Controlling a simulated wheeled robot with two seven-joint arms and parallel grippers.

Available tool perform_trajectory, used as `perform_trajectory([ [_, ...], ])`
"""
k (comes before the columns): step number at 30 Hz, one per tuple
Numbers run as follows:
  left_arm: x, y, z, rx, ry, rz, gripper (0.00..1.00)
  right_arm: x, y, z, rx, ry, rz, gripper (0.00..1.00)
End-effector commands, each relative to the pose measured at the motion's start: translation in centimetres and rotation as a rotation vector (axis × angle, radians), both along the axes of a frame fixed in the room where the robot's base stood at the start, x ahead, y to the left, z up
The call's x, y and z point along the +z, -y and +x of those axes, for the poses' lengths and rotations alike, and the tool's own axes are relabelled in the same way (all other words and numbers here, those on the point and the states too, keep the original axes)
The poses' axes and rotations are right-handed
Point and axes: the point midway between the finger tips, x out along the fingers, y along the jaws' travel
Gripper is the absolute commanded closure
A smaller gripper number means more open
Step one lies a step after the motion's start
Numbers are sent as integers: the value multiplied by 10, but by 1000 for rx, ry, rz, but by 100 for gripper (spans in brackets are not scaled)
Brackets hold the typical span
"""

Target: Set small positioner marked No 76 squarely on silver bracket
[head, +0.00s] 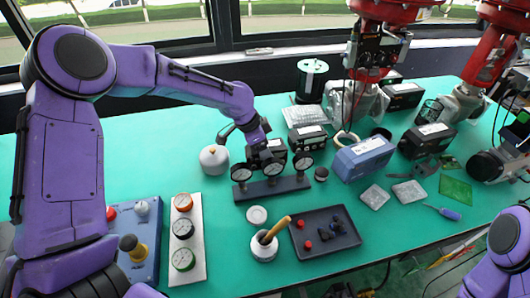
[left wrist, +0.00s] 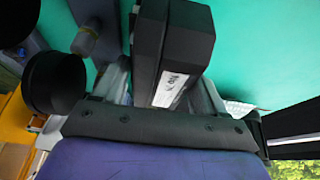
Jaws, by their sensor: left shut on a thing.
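My left gripper (head: 264,150) is above the dark gauge stand in the head view. In the left wrist view its two grey fingers (left wrist: 165,95) are shut on a small black box-shaped positioner (left wrist: 180,45) with a white label. The held positioner shows only partly behind the fingers in the head view (head: 276,150). Silvery metal parts stand under the red valve actuator (head: 376,40) at the back; I cannot tell for sure which is the silver bracket. My right gripper is out of view; only part of that arm shows at the lower right.
The gauge stand (head: 270,188) lies below my left gripper. Other labelled boxes stand nearby: a black one (head: 308,139), a blue one (head: 366,160) and a black one (head: 428,141). A spool (head: 312,80) and a dark tray (head: 345,240) also take up room. The left back is clear.

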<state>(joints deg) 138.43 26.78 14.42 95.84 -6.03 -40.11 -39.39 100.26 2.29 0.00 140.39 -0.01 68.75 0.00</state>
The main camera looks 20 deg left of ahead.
Motion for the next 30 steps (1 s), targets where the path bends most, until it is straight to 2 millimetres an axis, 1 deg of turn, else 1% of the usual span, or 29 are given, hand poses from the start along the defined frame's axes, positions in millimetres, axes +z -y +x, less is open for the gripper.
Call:
perform_trajectory([
  [1,-9,0,0,-1,-2,0,84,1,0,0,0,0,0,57],
  [3,-18,0,0,0,-1,0,84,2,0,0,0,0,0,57],
  [13,-22,0,0,-1,2,0,84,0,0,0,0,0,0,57],
  [14,-23,0,0,-1,0,1,22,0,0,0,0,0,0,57],
  [15,-23,0,0,-1,0,1,9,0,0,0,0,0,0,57],
  [16,-23,0,0,-1,0,1,2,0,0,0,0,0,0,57],
  [25,-20,0,0,-1,0,1,2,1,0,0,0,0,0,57],
  [28,-9,-3,-2,0,2,1,2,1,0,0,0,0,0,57],
  [30,6,-8,-5,-1,4,1,2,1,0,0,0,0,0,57],
])
